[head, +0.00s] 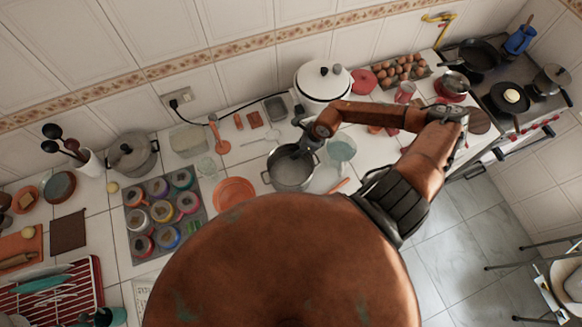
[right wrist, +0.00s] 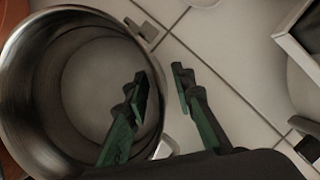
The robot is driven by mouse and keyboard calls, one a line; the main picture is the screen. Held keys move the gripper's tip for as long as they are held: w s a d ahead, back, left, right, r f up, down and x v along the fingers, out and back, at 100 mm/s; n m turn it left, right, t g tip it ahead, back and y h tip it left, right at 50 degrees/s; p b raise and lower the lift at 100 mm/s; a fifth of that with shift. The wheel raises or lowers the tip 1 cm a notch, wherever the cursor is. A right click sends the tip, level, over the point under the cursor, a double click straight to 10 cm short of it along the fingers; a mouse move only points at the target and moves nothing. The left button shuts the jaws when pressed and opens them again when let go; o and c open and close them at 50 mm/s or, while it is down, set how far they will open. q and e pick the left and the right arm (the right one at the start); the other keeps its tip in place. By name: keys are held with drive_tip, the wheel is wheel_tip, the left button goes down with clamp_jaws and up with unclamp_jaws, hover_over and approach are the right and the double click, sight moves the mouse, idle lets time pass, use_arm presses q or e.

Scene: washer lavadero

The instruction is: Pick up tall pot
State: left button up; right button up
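The tall pot (head: 290,175) is an open, empty metal pot standing upright on the white tiled counter, near the middle of the head view. In the right wrist view the pot (right wrist: 40,55) fills the left side, with its bare inside showing. My right gripper (head: 299,152) is at its far right rim. In the right wrist view my right gripper (right wrist: 160,78) is open, one finger over the pot's inside and the other outside the wall. The rim lies between the fingers, with gaps showing. I cannot tell whether they touch it. My left gripper is not in view.
A white lidded pot (head: 323,82) stands behind my right arm. An orange plate (head: 234,194) is left of the tall pot and a glass bowl (head: 341,149) is right of it. A tray of several colourful cups (head: 182,235) lies further left. The stove (head: 520,95) is far right.

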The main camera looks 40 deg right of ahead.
drive_tip(key=shift+w+a+f, duration=0.1)
drive_tip(key=shift+w+f, duration=0.05)
drive_tip(key=shift+f, duration=0.35)
clamp_jaws()
idle(0.5)
drive_tip(key=shift+w+r, duration=0.1)
